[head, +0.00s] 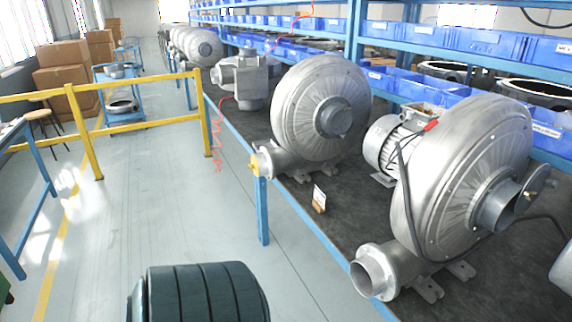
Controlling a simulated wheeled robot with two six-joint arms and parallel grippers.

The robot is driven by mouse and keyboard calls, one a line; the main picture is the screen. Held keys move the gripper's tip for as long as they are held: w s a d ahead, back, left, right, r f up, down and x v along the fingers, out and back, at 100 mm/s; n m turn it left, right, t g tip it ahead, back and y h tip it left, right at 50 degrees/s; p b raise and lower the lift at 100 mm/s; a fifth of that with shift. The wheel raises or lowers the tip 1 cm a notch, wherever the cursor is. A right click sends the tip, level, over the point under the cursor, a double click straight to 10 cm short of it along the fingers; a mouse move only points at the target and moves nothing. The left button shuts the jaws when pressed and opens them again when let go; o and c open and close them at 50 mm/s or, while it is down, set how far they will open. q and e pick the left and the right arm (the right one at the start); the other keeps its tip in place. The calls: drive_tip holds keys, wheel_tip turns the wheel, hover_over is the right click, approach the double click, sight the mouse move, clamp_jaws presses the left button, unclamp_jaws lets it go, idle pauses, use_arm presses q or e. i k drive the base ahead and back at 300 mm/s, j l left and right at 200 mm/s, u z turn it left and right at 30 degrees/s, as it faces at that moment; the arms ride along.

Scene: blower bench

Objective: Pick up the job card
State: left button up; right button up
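A small white card in a brown holder, which looks like the job card (319,194), stands upright near the front edge of the dark bench top (345,222). It is between two large grey blowers, and its writing is too small to read. Neither of my grippers is in view.
A large blower (465,165) with an open outlet pipe (372,275) stands right of the card. Another blower (320,110) stands behind it on the left. Blue bins (487,42) line the shelves above.

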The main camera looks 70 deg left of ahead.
sight(319, 201)
drive_tip(key=u, duration=1.9)
